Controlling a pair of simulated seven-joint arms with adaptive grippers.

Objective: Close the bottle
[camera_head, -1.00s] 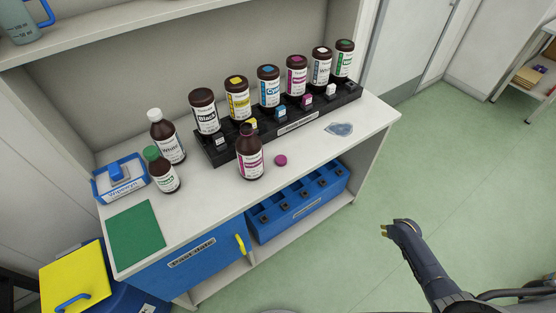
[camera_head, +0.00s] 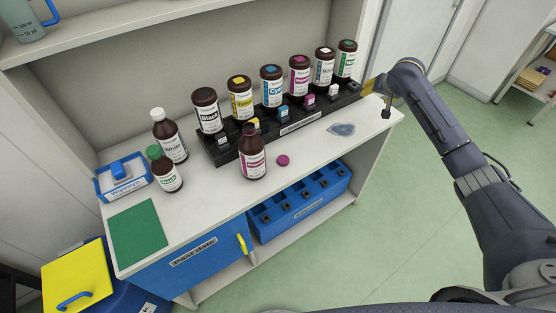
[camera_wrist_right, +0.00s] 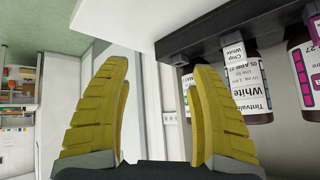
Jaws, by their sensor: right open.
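An open brown bottle with a magenta label (camera_head: 254,158) stands upright on the counter in front of the black rack, with no cap on its neck. A magenta cap (camera_head: 283,160) lies on the counter just right of it. My right gripper (camera_head: 377,98) is at the right end of the counter, near the rack's end, well right of the bottle and cap. In the right wrist view its yellow fingers (camera_wrist_right: 160,110) are apart with nothing between them. My left gripper is not in view.
The black rack (camera_head: 300,126) holds several ink bottles along the back. A white-capped bottle (camera_head: 169,137), a green-capped bottle (camera_head: 164,170), a wipes box (camera_head: 122,180) and a green mat (camera_head: 138,232) are at left. A bluish puddle-like patch (camera_head: 341,129) lies right of the cap.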

